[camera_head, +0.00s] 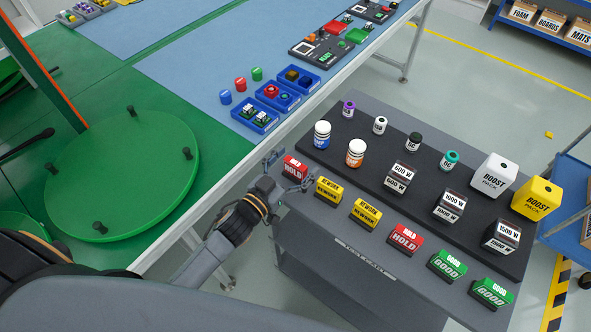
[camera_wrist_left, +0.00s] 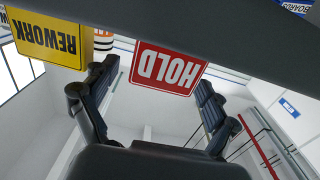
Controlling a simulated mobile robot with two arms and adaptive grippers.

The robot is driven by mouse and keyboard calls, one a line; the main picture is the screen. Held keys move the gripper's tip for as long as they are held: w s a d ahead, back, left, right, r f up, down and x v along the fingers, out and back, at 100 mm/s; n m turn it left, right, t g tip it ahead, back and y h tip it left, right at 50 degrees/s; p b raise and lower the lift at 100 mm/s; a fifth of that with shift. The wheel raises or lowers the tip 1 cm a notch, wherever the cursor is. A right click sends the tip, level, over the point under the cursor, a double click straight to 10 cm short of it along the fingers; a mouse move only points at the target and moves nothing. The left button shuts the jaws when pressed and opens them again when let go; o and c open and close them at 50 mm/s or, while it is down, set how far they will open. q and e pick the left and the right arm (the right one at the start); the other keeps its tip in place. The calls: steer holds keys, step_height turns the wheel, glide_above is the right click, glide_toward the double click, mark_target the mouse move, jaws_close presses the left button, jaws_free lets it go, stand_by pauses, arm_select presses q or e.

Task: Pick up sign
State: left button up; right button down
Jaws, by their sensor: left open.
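Several small block signs stand in a row along the front of the grey bench. A red HOLD sign (camera_head: 295,168) is at the row's left end; another red HOLD sign (camera_head: 405,239) stands farther right. Yellow REWORK signs (camera_head: 329,190) and green GOOD signs (camera_head: 447,265) share the row. My left gripper (camera_head: 285,172) is open at the left-end HOLD sign. In the left wrist view, the HOLD sign (camera_wrist_left: 166,70) appears upside down between the spread fingers, which look apart from it. A REWORK sign (camera_wrist_left: 52,38) is beside one finger. My right gripper is out of view.
Behind the signs, a black mat (camera_head: 375,180) holds bottles, weights and BOOST boxes (camera_head: 493,176). The neighbouring REWORK sign is close to the gripper. A green turntable (camera_head: 120,170) and blue trays (camera_head: 254,118) are on the table at left.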

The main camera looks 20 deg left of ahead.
arm_select(q)
steer(key=shift+c, duration=0.2)
steer(key=c, duration=1.3)
steer(key=shift+r, duration=0.1)
